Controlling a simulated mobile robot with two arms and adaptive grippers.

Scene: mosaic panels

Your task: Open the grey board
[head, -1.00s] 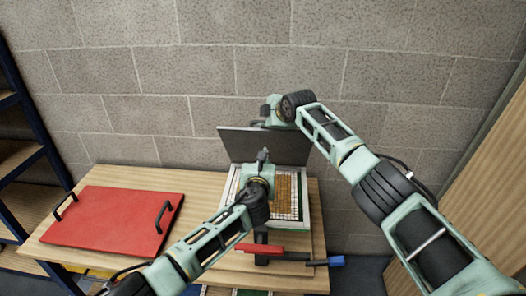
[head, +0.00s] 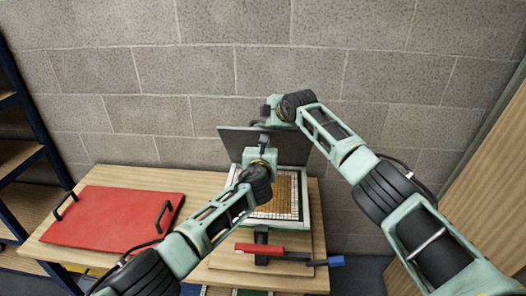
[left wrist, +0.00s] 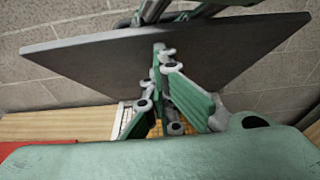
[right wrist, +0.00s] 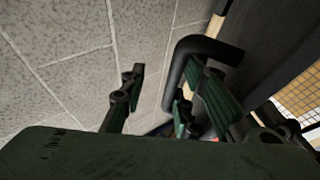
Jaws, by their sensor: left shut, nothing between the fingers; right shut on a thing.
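The grey board (head: 235,143) stands raised and tilted at the back of the mosaic panel (head: 285,200), with its top toward the wall. My right gripper (head: 267,111) is at the board's top edge, shut on its dark handle; the handle (right wrist: 205,47) shows close up in the right wrist view. My left gripper (head: 263,139) is shut and empty in front of the board's near face. In the left wrist view its fingertips (left wrist: 161,55) are close against the grey board (left wrist: 225,55); I cannot tell whether they touch it. My left arm hides part of the panel.
A red board (head: 115,218) with two dark handles lies on the wooden table (head: 200,185) at the left. A block wall (head: 220,60) rises close behind the board.

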